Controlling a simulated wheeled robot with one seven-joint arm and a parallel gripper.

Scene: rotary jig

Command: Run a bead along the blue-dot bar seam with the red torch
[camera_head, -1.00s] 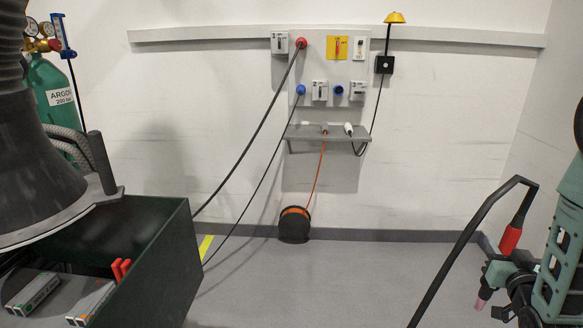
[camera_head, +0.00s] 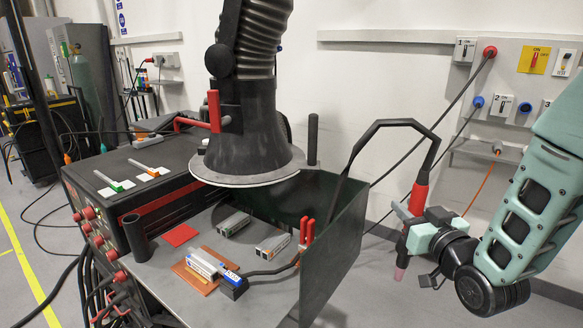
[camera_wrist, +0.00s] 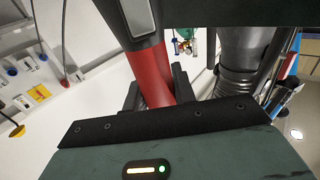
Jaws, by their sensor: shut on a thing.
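My gripper (camera_head: 414,222) is shut on the red torch (camera_head: 419,196), right of the bench and outside the dark green screen. The torch's pinkish nozzle (camera_head: 401,262) points down; its black cable (camera_head: 352,150) loops over to the bench. In the wrist view the torch's red body (camera_wrist: 150,75) stands between the dark fingers. The light bar (camera_head: 203,264) lies on a copper-coloured plate (camera_head: 192,280) on the bench, a blue-marked clamp (camera_head: 233,280) at its right end. Its seam is too small to make out.
A black fume hood (camera_head: 247,150) hangs over the bench's rear. The green screen (camera_head: 335,250) stands between bench and torch. Two other bars (camera_head: 233,223) (camera_head: 273,243), upright red handles (camera_head: 307,230) and a black tube (camera_head: 136,238) stand or lie on the bench. Floor right of the screen looks clear.

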